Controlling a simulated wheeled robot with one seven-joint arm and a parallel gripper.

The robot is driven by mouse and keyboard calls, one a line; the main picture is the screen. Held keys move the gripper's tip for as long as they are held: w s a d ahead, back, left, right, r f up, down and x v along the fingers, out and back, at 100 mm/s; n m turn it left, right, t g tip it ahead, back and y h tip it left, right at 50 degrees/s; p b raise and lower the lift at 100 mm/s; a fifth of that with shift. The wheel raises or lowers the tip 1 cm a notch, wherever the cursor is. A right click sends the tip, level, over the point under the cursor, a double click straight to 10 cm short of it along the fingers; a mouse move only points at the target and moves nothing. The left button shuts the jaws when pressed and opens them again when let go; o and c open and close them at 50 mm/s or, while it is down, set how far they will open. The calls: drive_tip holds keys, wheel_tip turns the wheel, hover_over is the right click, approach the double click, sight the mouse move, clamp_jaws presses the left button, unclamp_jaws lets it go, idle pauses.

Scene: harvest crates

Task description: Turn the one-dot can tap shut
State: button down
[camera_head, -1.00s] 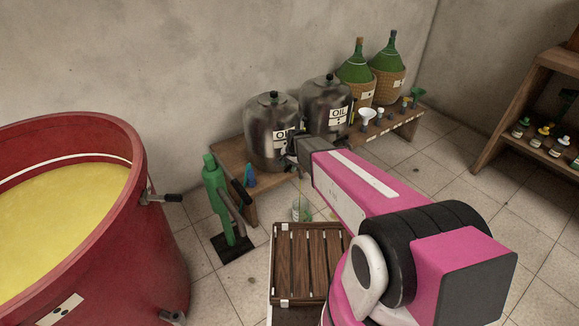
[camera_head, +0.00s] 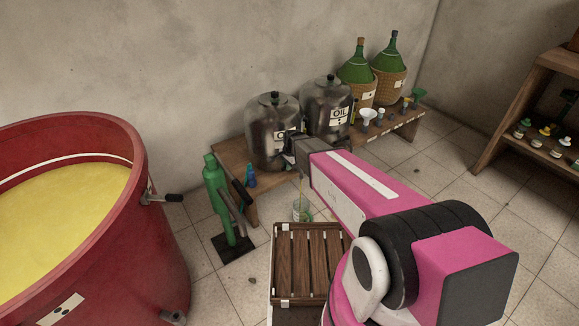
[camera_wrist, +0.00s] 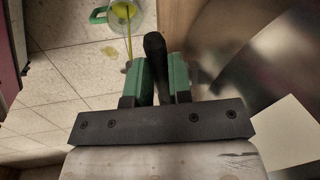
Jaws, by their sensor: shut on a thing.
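The left steel oil can (camera_head: 270,115) stands on the low wooden bench; my gripper hides part of its label, so I cannot read its dots. The right oil can (camera_head: 322,95) stands beside it. My gripper (camera_wrist: 160,85) is at the front of the left can, its green fingers shut on a black tap handle (camera_wrist: 154,45) in the wrist view. The tap's body is hidden. A thin yellow oil stream (camera_wrist: 128,42) runs down into a clear jug (camera_wrist: 140,12) with a green handle on the floor. The jug also shows in the head view (camera_head: 301,213).
A slatted wooden crate (camera_head: 312,262) stands in front of the bench. A green bottle-corking stand (camera_head: 218,195) is left of it, and a large red vat (camera_head: 150,250) fills the left. Funnels and wicker demijohns (camera_head: 356,88) stand on the bench's right.

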drive_tip(key=shift+w+a+m, duration=0.4)
drive_tip(key=shift+m, duration=0.6)
drive_tip(key=c, duration=1)
unclamp_jaws()
drive_tip(key=shift+c, duration=0.2)
wheel_tip(320, 180, up, 11)
drive_tip(key=s+d, duration=0.1)
drive_tip(key=shift+s+f, duration=0.15)
drive_tip(key=shift+s, duration=0.25)
drive_tip(key=shift+d, duration=0.15)
drive_tip(key=s+d+r+n, duration=0.2)
drive_tip(key=s+d+n, duration=0.3)
drive_tip(key=s+d, duration=0.4)
drive_tip(key=s+d+r+n+g+h, duration=0.1)
drive_tip(key=s+d+r+n, duration=0.1)
drive_tip(key=s+d+n, duration=0.4)
drive_tip(key=s+d, duration=0.4)
drive_tip(key=shift+r+g+h, duration=0.3)
drive_tip(key=shift+r, duration=0.05)
